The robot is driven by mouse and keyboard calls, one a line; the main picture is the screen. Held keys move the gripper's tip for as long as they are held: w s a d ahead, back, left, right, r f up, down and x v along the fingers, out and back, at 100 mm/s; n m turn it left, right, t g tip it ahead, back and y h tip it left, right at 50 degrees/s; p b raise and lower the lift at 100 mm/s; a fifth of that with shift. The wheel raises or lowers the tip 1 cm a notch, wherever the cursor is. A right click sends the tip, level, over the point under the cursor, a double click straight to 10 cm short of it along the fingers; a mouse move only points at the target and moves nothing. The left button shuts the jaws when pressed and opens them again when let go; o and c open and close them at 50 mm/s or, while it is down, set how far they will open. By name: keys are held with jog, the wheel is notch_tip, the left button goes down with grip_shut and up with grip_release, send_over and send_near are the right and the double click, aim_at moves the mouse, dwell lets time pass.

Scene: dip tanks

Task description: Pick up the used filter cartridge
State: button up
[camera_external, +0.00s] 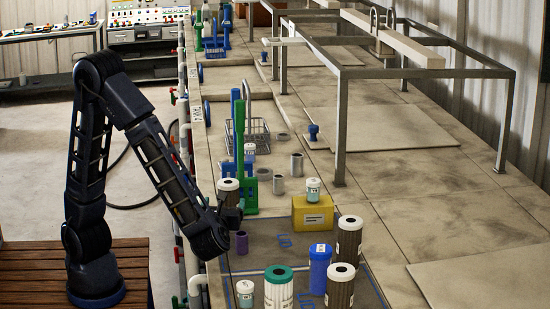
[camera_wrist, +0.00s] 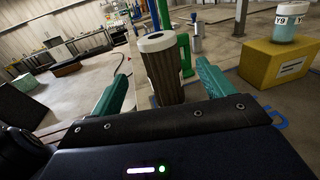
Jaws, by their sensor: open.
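A brown pleated filter cartridge with a pale top ring and a dark centre hole (camera_wrist: 165,72) stands upright ahead of my gripper in the wrist view. It also shows in the external view (camera_external: 228,188), partly hidden by my gripper. My gripper (camera_external: 232,214) is open, its two teal fingers (camera_wrist: 162,84) apart on either side of the cartridge, with gaps visible on both sides. The cartridge's lower end is hidden by my gripper's body. Two similar brown cartridges (camera_external: 348,241) (camera_external: 340,287) stand at the front right. A white pleated cartridge with a green top (camera_external: 278,287) stands near them.
A yellow block (camera_external: 312,214) bears a small labelled jar (camera_external: 313,190). A green post (camera_external: 250,195) rises just behind the cartridge. A metal frame (camera_external: 341,125) stands over the bench's far right.

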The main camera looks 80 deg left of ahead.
aim_at(230, 185)
jog(key=shift+r+x, duration=0.15)
jog(key=shift+x, duration=1.6)
jog(key=shift+r+x, duration=0.2)
jog(key=shift+x, duration=1.6)
jog(key=shift+r+x, duration=0.15)
jog(key=shift+x, duration=1.6)
jog(key=c, duration=1.6)
